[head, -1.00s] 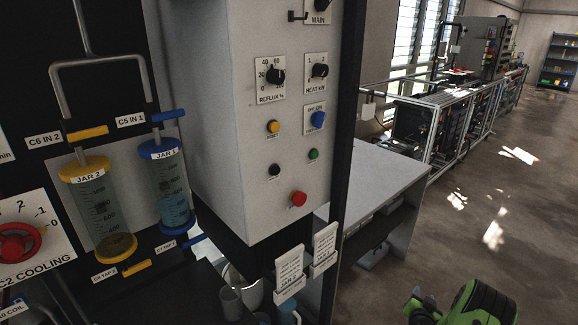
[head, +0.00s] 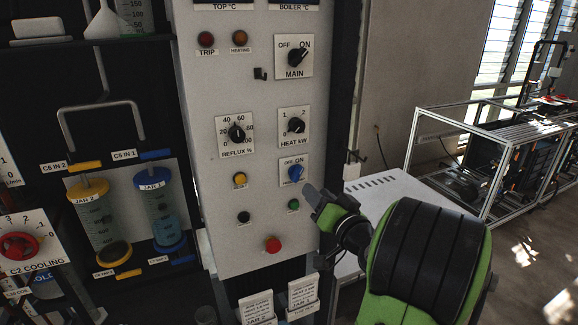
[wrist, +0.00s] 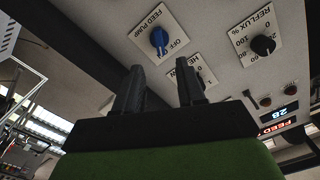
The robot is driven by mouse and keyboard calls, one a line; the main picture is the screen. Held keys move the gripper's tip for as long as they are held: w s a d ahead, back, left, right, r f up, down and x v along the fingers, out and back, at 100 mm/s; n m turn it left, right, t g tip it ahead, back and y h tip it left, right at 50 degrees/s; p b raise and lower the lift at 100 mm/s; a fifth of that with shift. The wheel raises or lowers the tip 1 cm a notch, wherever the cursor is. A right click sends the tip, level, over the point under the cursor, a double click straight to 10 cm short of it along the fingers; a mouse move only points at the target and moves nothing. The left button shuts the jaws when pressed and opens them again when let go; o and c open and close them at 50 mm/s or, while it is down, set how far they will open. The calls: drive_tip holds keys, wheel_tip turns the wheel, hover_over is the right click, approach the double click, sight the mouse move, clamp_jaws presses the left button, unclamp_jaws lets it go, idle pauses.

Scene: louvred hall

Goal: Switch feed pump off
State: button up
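The feed pump switch is a blue rotary knob (head: 295,173) on a small white plate marked OFF on the left and ON on the right, on the grey control panel (head: 215,185). Its pointer seems to lean to the ON side, but it is too small to be sure. In the wrist view the same knob (wrist: 158,38) appears upside down, beside the words FEED PUMP. My gripper (head: 314,197) is just below and right of the knob in the head view. In the wrist view its two dark fingers (wrist: 160,85) are apart, with nothing between them, and the knob lies beyond their tips.
The MAIN knob (head: 296,57), HEAT knob (head: 296,126) and REFLUX knob (head: 236,132) sit nearby. Jars stand left. A white bench (head: 385,195) is behind my arm.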

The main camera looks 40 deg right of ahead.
sight(298, 175)
drive_tip(key=p+x, duration=0.8)
drive_tip(key=x, duration=0.1)
drive_tip(key=shift+w+r, duration=0.1)
drive_tip(key=shift+r, duration=0.05)
drive_tip(key=shift+d+f, duration=0.1)
drive_tip(key=shift+f, duration=0.15)
drive_tip(key=shift+w+b, duration=0.25)
drive_tip(key=shift+b, duration=0.05)
drive_tip(key=shift+w, duration=0.1)
clamp_jaws()
idle(0.6)
